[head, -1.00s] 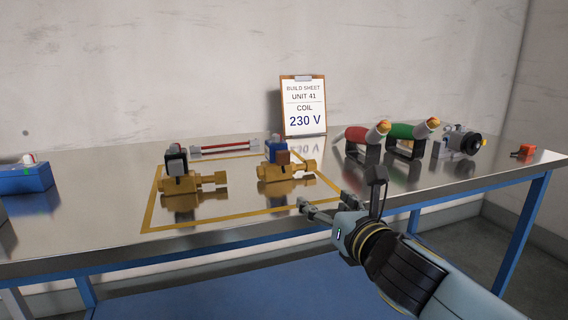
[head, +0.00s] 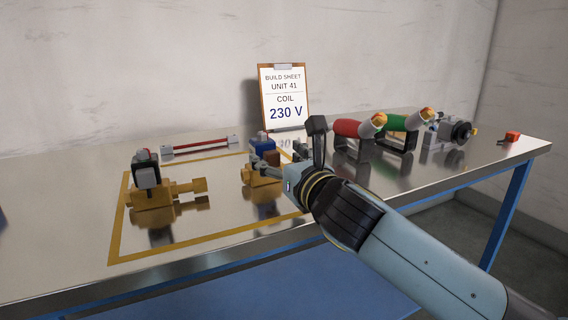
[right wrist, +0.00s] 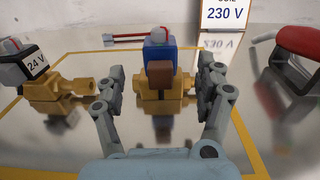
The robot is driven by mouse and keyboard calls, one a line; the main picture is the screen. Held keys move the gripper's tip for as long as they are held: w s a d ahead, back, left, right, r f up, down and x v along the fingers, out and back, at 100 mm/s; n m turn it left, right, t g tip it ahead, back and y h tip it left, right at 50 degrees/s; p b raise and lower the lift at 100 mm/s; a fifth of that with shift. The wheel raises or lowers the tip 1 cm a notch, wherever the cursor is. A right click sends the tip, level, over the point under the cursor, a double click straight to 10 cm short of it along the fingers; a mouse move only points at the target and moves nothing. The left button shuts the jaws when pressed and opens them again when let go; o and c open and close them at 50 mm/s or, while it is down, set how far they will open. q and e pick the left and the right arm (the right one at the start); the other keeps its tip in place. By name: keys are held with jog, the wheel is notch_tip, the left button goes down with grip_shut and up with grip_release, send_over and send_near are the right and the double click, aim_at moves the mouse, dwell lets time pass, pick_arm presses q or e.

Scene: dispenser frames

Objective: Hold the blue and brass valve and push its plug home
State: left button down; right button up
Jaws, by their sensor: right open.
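The blue and brass valve (head: 264,147) stands upright inside the yellow outline, with a brass body, a blue block and a brown block on its front. It also shows in the right wrist view (right wrist: 159,52), where a grey piece with a red mark sits on top of the blue block; I cannot tell how firmly that piece is seated. My right gripper (head: 281,160) is open at the valve. In the right wrist view its fingers stand either side of the brass body, with gaps; I cannot tell how deep it lies between them. My left gripper is out of view.
A black and brass valve (head: 150,183), marked 24 V in the wrist view, stands to the left. Red (head: 352,128) and green (head: 404,122) handled tools stand right, beyond my right arm.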

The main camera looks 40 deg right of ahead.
aim_at(269, 151)
jog(key=x, duration=0.7)
jog(key=shift+w+f, duration=0.1)
jog(key=shift+w, duration=0.05)
grip_shut()
dwell(1.2)
